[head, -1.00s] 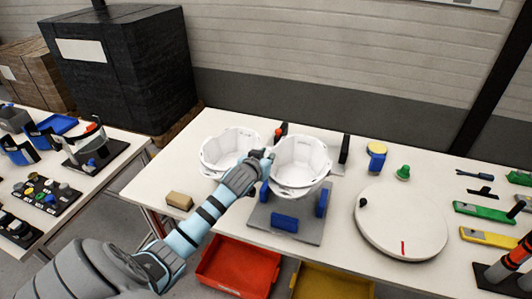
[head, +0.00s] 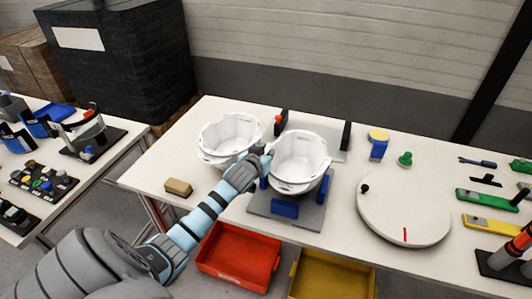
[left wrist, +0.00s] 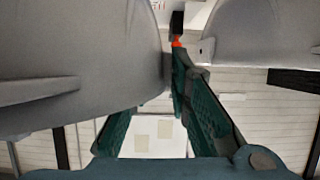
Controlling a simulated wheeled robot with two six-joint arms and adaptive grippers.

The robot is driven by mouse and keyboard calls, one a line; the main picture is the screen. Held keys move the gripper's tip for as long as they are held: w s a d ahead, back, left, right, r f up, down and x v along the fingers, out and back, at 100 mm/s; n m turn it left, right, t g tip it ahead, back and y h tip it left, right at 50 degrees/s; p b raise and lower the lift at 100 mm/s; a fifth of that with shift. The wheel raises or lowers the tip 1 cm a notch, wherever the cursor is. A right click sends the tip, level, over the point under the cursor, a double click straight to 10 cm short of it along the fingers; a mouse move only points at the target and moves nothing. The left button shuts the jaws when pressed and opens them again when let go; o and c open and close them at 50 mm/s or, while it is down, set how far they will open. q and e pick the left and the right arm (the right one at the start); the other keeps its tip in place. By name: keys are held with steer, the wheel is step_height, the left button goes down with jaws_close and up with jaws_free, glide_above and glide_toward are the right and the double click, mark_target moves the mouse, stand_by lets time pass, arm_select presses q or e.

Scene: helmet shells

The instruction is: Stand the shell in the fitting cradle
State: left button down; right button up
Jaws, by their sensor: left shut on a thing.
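A white, bowl-like shell (head: 298,160) is over the grey cradle plate (head: 310,217), between its blue blocks (head: 285,208). I cannot tell whether it rests on the plate or hangs just above it. My left gripper (head: 264,156) is shut on the left rim of this shell. In the left wrist view the held shell (left wrist: 75,60) fills the left side, between the fingers (left wrist: 165,110). A second white shell (head: 228,138) stands on the table to the left, apart from the held one. It shows at the upper right of the wrist view (left wrist: 260,35). My right gripper is not in view.
Behind the cradle is a pale plate with black posts (head: 345,135), one with an orange part (head: 280,122). A white turntable (head: 403,208) stands to the right. A tan block (head: 178,187) lies at the left. Red (head: 238,270) and yellow (head: 330,280) bins are below.

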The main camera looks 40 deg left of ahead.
arm_select(q)
steer(key=shift+f+b, duration=0.4)
steer(key=shift+f, duration=0.35)
steer(key=c, duration=1.4)
jaws_free()
steer(key=shift+s, duration=0.1)
steer(key=v, duration=1.2)
steer(key=shift+d+f, duration=0.1)
